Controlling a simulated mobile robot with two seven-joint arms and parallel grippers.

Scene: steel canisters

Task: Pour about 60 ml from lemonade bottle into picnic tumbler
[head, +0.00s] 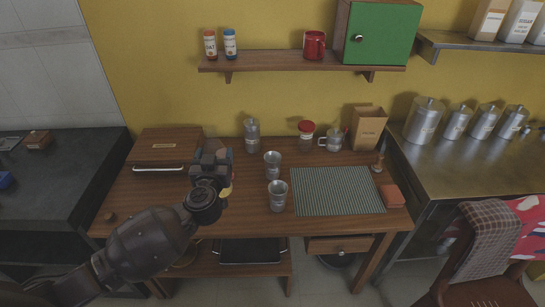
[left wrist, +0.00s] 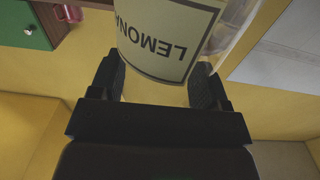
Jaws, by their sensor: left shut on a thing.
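My left gripper (head: 212,165) is above the table's left-middle part, shut on the lemonade bottle. In the left wrist view the bottle (left wrist: 165,40) is clear, with a cream label whose letters read upside down. It lies between the two dark fingers of the gripper (left wrist: 158,88). In the head view the gripper hides most of the bottle. Two steel tumblers stand upright to the right of the gripper: a rear one (head: 272,164) and a front one (head: 277,196). I cannot tell which is the picnic tumbler. My right gripper is not in view.
A striped mat (head: 338,190) lies right of the tumblers. A steel canister (head: 252,136), a red-lidded jar (head: 306,135), a metal mug (head: 333,141) and a paper bag (head: 368,128) line the back. A wooden box (head: 165,147) stands back left. The table's front left is mostly clear.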

